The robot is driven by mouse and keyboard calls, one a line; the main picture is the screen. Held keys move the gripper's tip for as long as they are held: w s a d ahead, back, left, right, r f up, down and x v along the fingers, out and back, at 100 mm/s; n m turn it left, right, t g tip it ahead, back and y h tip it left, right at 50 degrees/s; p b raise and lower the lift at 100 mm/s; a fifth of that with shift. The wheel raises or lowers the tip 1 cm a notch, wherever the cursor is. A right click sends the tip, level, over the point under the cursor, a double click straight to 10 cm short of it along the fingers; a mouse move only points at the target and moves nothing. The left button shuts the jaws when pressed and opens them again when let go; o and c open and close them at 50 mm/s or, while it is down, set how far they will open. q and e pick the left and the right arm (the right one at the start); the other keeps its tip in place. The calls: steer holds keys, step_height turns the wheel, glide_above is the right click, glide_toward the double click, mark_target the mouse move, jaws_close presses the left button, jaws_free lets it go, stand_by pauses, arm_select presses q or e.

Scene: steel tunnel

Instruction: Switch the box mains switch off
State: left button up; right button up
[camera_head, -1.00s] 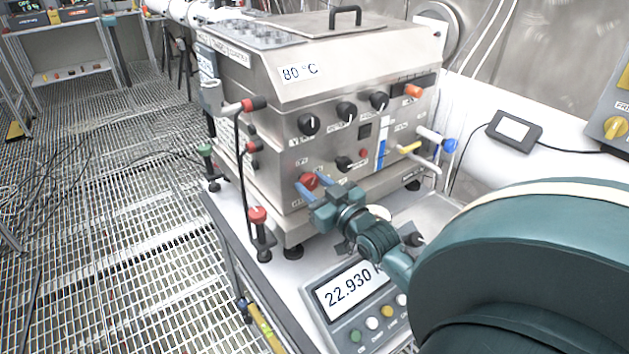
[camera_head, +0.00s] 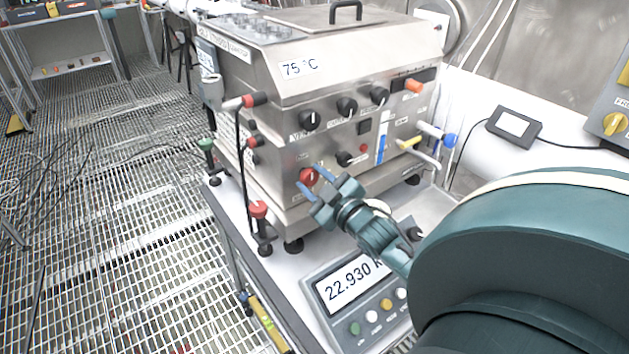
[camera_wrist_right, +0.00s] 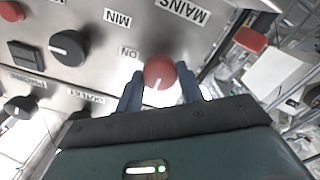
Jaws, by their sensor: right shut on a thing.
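The box (camera_head: 345,120) is a steel cabinet with black knobs on its front. Its mains switch (camera_head: 308,176) is a red round knob low at the front left. In the right wrist view the red knob (camera_wrist_right: 159,73) is below an upside-down MAINS label, with ON to its left; its white mark points down in the picture. My right gripper (camera_head: 311,179) has one blue fingertip on each side of the knob, closed on it; the fingers (camera_wrist_right: 159,88) flank it in the wrist view too. My left gripper is not in view.
Yellow and blue handled valves (camera_head: 410,143) are at the right.

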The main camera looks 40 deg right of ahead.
mark_target(302, 133)
steer(key=o, duration=1)
step_height(302, 133, up, 10)
steer(key=shift+r, duration=0.1)
steer(key=shift+s, duration=0.1)
stand_by(0.6)
